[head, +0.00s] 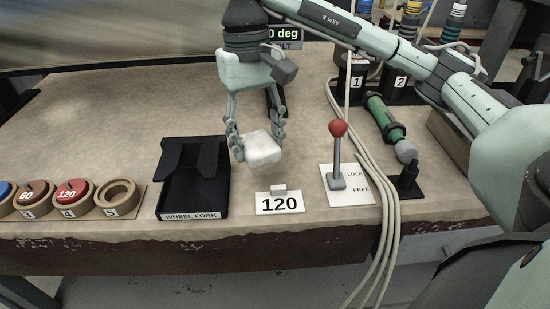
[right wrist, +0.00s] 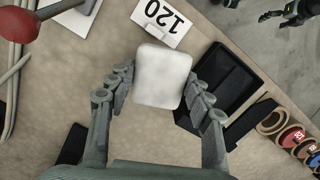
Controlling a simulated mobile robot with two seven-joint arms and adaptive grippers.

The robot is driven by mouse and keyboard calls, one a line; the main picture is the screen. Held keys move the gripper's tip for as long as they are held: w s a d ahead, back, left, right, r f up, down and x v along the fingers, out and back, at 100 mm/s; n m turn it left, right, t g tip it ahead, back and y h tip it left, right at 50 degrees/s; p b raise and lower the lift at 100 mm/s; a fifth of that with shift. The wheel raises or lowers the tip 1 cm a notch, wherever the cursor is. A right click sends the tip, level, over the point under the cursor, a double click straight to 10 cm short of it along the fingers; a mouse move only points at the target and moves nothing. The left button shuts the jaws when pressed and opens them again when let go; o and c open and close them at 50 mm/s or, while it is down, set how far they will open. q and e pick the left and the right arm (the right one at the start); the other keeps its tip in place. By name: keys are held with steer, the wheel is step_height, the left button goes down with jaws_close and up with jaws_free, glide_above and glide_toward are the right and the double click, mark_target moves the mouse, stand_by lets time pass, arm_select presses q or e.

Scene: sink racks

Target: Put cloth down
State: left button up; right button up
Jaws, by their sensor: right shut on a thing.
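The cloth, a small white folded block (head: 262,149), is between the fingertips of my right gripper (head: 258,142).
The black wheel fork tray (head: 190,180) looks empty. Numbered round holders (head: 75,195) line the left front. The bench (head: 110,115) behind is clear.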

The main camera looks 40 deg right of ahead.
mark_target(277, 174)
steer(key=d+f, duration=0.1)
steer(key=d, duration=0.1)
steer(key=d+f, duration=0.1)
steer(key=shift+d+f, duration=0.15)
steer(key=shift+d, duration=0.2)
step_height(277, 174, down, 4)
steer(key=shift+d+r+b, duration=0.15)
steer(key=shift+b, duration=0.25)
arm_select(q)
steer(key=shift+w+a+r, duration=0.1)
steer(key=shift+w+r, duration=0.1)
steer(key=shift+r, duration=0.9)
steer(key=shift+f, duration=0.1)
arm_select(e)
steer(key=shift+f, duration=0.25)
